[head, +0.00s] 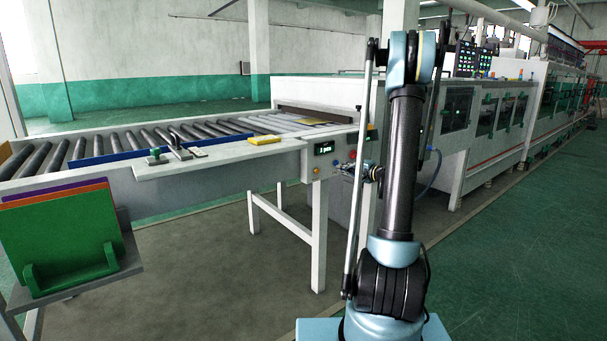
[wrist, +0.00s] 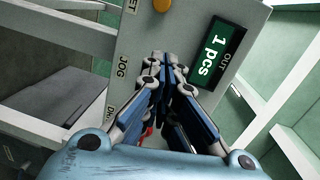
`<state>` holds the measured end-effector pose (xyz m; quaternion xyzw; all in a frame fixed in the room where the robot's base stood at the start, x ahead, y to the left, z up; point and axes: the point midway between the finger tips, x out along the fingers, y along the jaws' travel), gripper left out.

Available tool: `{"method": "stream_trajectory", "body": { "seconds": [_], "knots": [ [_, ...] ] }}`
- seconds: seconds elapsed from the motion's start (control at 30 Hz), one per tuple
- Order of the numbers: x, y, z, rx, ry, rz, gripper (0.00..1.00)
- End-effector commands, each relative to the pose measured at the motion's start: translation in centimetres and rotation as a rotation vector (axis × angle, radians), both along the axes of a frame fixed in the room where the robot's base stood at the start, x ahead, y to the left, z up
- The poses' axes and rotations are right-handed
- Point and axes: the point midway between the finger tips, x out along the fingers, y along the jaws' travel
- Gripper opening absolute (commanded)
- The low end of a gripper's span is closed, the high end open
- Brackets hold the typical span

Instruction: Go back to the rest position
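My arm rises in the middle of the head view and bends down at the top. My gripper (head: 347,169) is small there, in front of the control panel (head: 323,160) at the end of the roller conveyor. In the wrist view my gripper (wrist: 163,80) has its blue and black fingers drawn together, with nothing seen between them. The panel face (wrist: 145,32) lies just beyond the fingertips. Its green display (wrist: 213,52) reads "OUT 1 pcs", and a "JOG" label and an orange button (wrist: 162,5) show. The fingers hide part of the panel, so contact cannot be told.
The roller conveyor (head: 110,143) runs left, with a yellow piece (head: 265,140) on its front ledge. A green board (head: 60,245) stands in a rack at the lower left. The long machine line (head: 490,130) extends right. Green floor (head: 520,260) is clear at right.

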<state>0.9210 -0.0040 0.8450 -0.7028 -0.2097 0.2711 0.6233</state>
Motion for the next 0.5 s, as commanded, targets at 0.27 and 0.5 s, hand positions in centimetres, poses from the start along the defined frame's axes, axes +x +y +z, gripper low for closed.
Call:
{"method": "stream_trajectory", "body": {
  "seconds": [0.27, 0.5],
  "knots": [
    [-5.3, 4.0, 1.5, -0.178, 0.063, 0.090, 0.00],
    [-10.5, 6.4, 1.8, -0.332, 0.118, 0.165, 0.00]
  ]
}}
